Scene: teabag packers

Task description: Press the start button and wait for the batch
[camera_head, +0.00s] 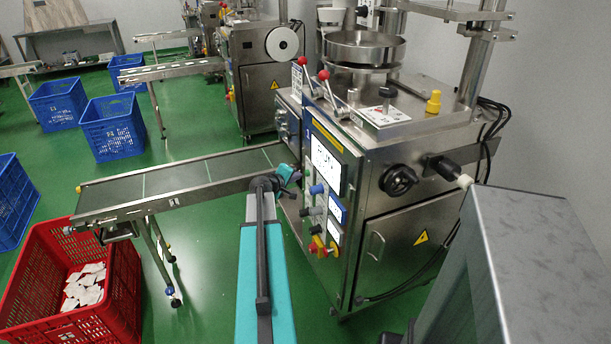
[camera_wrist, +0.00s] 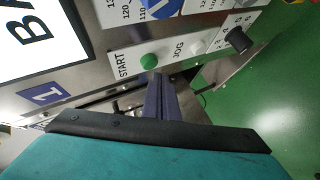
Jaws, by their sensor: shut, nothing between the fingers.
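The green START button (camera_wrist: 149,61) sits on a white label strip in the wrist view, with START printed to its left and JOG to its right. My gripper (camera_wrist: 155,78) is shut and empty. Its tip shows just below the START button; I cannot tell whether it touches. In the head view my gripper (camera_head: 287,173) is in front of the left edge of the packing machine's control panel (camera_head: 326,167). The START button is not clear there. White teabags (camera_head: 84,287) lie in the red crate (camera_head: 112,306) at the lower left.
A conveyor (camera_head: 190,178) runs left from the machine toward the red crate. Blue crates (camera_head: 113,125) stand on the green floor further back. A second packing machine (camera_head: 262,75) is behind. A grey box-like surface (camera_head: 540,250) fills the lower right.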

